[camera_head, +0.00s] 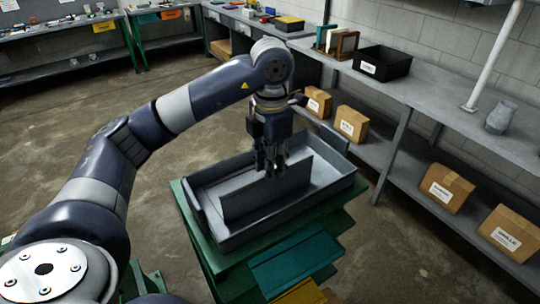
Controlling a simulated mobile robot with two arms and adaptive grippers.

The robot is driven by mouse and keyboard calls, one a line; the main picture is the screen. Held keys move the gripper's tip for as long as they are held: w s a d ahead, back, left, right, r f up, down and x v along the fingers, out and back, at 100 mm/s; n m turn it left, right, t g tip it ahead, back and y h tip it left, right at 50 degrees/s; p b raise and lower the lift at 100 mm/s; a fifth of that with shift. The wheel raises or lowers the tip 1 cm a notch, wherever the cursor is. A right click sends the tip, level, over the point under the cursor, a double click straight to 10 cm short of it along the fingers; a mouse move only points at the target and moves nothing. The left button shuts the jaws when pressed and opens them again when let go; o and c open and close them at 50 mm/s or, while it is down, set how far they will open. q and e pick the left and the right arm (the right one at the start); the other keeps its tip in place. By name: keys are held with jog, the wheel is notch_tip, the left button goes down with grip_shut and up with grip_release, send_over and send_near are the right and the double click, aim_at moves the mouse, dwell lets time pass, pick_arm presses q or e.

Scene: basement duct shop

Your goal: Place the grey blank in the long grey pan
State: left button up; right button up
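The long grey pan (333,190) sits on a green stand in the middle of the view. The grey blank (262,196) is a flat panel standing on edge inside the pan, running at a slant along its length. My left gripper (270,172) points down over the pan, with its fingertips at the middle of the blank's top edge. The fingers look closed on that edge and hide part of it. My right gripper is not in view.
Teal (297,263) and yellow (303,293) pieces lie in front of the pan. A grey bench along the right wall carries a black bin (382,64) and a grey jar (499,118). Cardboard boxes (447,187) stand on its lower shelf. Floor is clear behind the arm.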

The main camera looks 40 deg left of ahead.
pick_arm(q)
jog(key=shift+r, duration=1.5)
